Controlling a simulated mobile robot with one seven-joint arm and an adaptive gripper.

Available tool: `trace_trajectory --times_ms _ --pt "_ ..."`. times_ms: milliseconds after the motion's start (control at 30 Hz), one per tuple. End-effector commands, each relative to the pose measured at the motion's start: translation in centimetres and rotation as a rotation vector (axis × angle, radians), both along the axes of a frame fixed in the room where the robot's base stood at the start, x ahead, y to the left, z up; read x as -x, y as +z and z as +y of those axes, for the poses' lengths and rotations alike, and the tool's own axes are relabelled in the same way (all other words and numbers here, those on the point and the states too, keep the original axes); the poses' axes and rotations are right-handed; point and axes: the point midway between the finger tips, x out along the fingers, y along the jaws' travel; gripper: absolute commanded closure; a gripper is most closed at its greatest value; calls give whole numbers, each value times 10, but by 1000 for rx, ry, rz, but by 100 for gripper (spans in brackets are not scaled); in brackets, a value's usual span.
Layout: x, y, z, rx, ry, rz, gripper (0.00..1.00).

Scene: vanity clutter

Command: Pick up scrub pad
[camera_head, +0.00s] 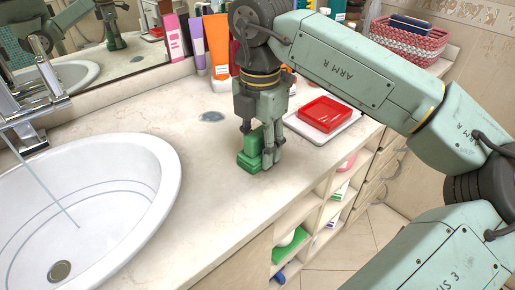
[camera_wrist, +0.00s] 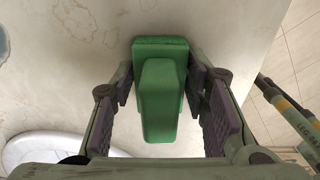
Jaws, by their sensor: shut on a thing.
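The green scrub pad (camera_head: 250,152) is a block with a raised grip on top. It is at the countertop, right of the sink and close to the front edge. My gripper (camera_head: 259,158) points down over it with its fingers on both sides, shut on it. In the wrist view the scrub pad (camera_wrist: 160,95) lies between the dark finger pads of my gripper (camera_wrist: 163,98). Its far end shows past the fingertips. I cannot tell whether its underside touches the counter.
The white sink (camera_head: 150,165) with a running tap is at left. A red dish (camera_head: 326,114) on a white tray (camera_head: 340,128) is to the right. Tubes (camera_head: 217,45) stand along the mirror. A woven basket (camera_head: 408,42) is at back right. Open shelves (camera_head: 312,215) are below the counter.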

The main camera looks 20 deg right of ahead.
Motion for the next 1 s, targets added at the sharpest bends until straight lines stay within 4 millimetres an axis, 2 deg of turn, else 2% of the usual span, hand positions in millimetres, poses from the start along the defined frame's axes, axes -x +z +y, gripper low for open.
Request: trace_trajectory --times_ms 100,300,467,567,800,900,1000 --pt "0 0 0 0 0 0 87" --pt "0 1 0 0 0 0 87" --pt "0 12 0 0 -1 -1 87" --pt "0 27 0 1 -1 -2 87" --pt "0 78 0 2 -1 -1 87" --pt "0 94 0 1 0 0 87" --pt "0 101 0 1 0 0 87"
